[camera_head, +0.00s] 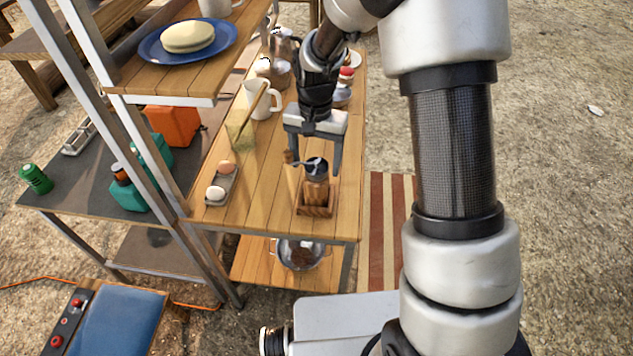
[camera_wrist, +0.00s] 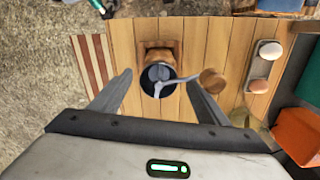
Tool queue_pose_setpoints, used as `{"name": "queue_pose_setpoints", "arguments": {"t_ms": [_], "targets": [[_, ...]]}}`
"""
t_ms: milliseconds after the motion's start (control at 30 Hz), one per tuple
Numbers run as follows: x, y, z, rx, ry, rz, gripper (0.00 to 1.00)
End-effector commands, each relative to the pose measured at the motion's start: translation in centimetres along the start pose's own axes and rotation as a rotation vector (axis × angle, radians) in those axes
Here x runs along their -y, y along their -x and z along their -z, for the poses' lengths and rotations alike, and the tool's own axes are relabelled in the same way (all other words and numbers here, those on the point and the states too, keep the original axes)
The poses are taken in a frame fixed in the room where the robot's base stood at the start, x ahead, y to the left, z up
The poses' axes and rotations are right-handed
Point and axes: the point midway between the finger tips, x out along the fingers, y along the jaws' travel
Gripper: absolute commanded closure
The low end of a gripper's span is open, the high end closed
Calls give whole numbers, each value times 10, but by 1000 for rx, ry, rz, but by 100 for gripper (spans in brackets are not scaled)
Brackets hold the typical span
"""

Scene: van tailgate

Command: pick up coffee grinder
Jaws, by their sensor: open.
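The coffee grinder (camera_head: 316,186) stands upright near the front end of the wooden shelf, with a wooden base, a dark top and a crank with a wooden knob. In the wrist view the grinder (camera_wrist: 158,74) is seen from above, its crank arm reaching right to the round knob. My gripper (camera_head: 313,168) points down over the grinder, fingers apart. In the wrist view my gripper (camera_wrist: 158,84) has one finger on each side of the grinder's top. The right finger lies close to the crank arm; I cannot tell if they touch. Nothing is held.
A small tray with two eggs (camera_head: 221,184) lies left of the grinder. A glass holder (camera_head: 240,133) and a white mug (camera_head: 262,100) stand behind it. An upper shelf with a blue plate (camera_head: 153,44) is at the left. A metal bowl (camera_head: 300,253) sits below.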

Motion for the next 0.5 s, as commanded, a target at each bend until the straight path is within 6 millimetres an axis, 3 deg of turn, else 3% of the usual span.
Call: {"name": "queue_pose_setpoints", "arguments": {"t_ms": [200, 500], "targets": [[-2, -30, 0, 3, 0, -1, 31], [-2, -34, 0, 1, 0, 0, 33]]}}
